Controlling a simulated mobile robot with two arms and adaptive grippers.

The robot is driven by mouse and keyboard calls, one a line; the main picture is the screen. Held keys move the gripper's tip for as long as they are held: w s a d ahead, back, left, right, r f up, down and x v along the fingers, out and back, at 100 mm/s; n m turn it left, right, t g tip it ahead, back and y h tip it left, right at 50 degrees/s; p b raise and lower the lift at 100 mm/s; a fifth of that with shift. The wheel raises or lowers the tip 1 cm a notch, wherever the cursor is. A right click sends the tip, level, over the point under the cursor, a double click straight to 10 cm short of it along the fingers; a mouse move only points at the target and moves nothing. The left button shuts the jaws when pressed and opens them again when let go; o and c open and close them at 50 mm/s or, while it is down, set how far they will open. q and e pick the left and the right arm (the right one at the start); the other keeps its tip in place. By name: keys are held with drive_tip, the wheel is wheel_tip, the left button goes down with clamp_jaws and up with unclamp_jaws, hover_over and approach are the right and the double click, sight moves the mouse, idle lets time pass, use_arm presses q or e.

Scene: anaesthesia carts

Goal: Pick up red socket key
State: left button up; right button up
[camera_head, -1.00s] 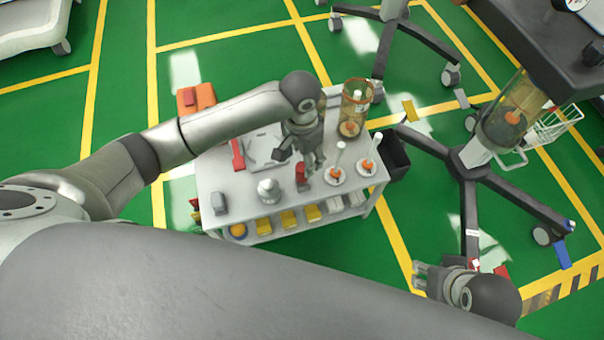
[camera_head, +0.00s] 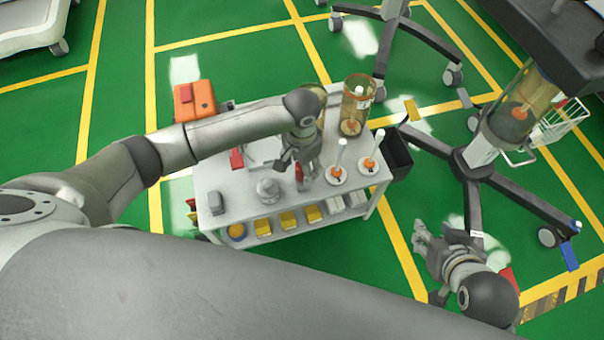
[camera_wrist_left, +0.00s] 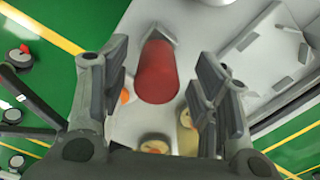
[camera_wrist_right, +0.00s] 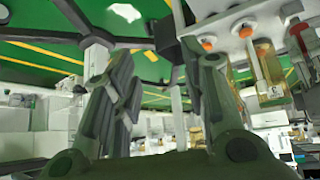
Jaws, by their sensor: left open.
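The red socket key (camera_wrist_left: 157,72) appears in the left wrist view as an upright red cylinder with a grey base on the white cart top. It lies between the two spread fingers of my left gripper (camera_wrist_left: 162,60), with a gap on each side. In the head view my left gripper (camera_head: 303,158) is over the cart and hides most of the key; a red sliver (camera_head: 299,172) shows beside the fingers. My right gripper (camera_head: 428,240) is off the cart to the right, with its fingers apart and empty in the right wrist view (camera_wrist_right: 160,75).
The white cart (camera_head: 232,190) also bears a grey bottle-like item (camera_head: 268,190), two white rods on orange-centred discs (camera_head: 337,174), an amber cylinder (camera_head: 356,105) and another red item (camera_head: 237,158). A dark bin (camera_head: 397,158) hangs at its right. A wheeled stand (camera_head: 470,165) stands further right.

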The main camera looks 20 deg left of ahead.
use_arm(q)
wheel_tip(320, 180, down, 3)
drive_tip(key=shift+s+d+f+b, duration=0.1)
drive_tip(key=shift+s+f+b, duration=0.05)
drive_tip(key=shift+b, duration=0.55)
drive_tip(key=shift+f, duration=0.1)
drive_tip(key=c, duration=1.2)
use_arm(e)
drive_tip(key=w+a+r+t+y, duration=0.1)
drive_tip(key=w+a+r+t, duration=0.1)
drive_tip(key=w+r+t, duration=0.2)
drive_tip(key=shift+w+a+r+t, duration=0.3)
drive_tip(key=shift+w+r, duration=0.35)
drive_tip(key=shift+w, duration=0.5)
drive_tip(key=shift+d, duration=0.1)
